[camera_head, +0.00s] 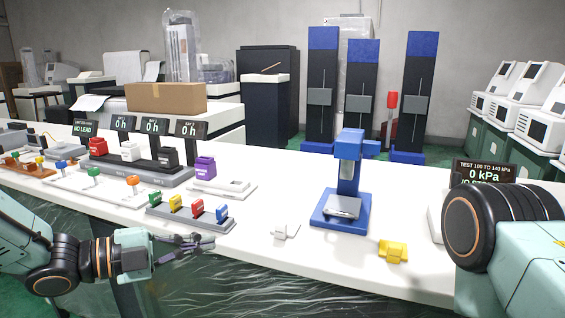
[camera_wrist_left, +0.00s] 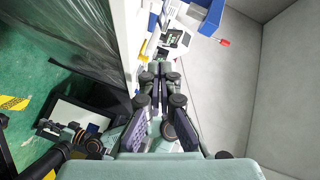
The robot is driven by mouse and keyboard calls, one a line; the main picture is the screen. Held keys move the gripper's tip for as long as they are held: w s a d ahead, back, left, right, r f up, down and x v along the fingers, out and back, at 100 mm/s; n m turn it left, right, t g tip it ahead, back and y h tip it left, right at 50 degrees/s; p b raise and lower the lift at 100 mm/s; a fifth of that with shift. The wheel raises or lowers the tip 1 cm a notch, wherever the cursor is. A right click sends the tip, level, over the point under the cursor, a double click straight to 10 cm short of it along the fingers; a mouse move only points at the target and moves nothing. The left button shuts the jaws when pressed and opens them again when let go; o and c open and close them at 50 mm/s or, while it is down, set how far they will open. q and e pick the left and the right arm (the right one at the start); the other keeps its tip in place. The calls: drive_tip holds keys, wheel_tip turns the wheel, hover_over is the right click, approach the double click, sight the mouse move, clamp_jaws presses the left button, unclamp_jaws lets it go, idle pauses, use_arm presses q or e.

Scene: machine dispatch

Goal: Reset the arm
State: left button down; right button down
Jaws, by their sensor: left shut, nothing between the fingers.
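My left gripper (camera_head: 190,242) is at the front edge of the white bench, low at the left in the head view, with its fingers pointing right. It is shut and empty. In the left wrist view its fingers (camera_wrist_left: 160,85) show together in the middle. My right arm (camera_head: 490,225) fills the lower right of the head view; its gripper is out of the picture.
The white bench (camera_head: 270,252) carries a blue press (camera_head: 349,180), a yellow block (camera_head: 393,250), a small white piece (camera_head: 285,230) and a grey rack (camera_head: 180,222) with several coloured switches. A cardboard box (camera_head: 165,97) stands behind. Plastic sheeting hangs below the front edge.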

use_arm(q)
drive_tip(key=s+a+f+n+y, duration=0.2)
drive_tip(key=f+n+y, duration=0.2)
drive_tip(key=f+n, duration=0.55)
drive_tip(key=s+a+f+n+y, duration=0.1)
drive_tip(key=s+f+n+y, duration=0.3)
drive_tip(key=f+n, duration=0.5)
drive_tip(key=s+a+f+n+g+y, duration=0.1)
drive_tip(key=s+f+n+g+y, duration=0.1)
drive_tip(key=s+f, duration=0.3)
drive_tip(key=s+a+f+n+g+y, duration=0.1)
drive_tip(key=s+f+n+g+y, duration=0.1)
drive_tip(key=s, duration=1.1)
drive_tip(key=s+a+f+n+g+y, duration=0.1)
drive_tip(key=s+a+f+n+g, duration=0.1)
drive_tip(key=s+f, duration=0.5)
drive_tip(key=s+n+g, duration=0.1)
drive_tip(key=s+g, duration=0.1)
drive_tip(key=shift+s+f+y+p, duration=0.35)
drive_tip(key=shift+s+y, duration=0.05)
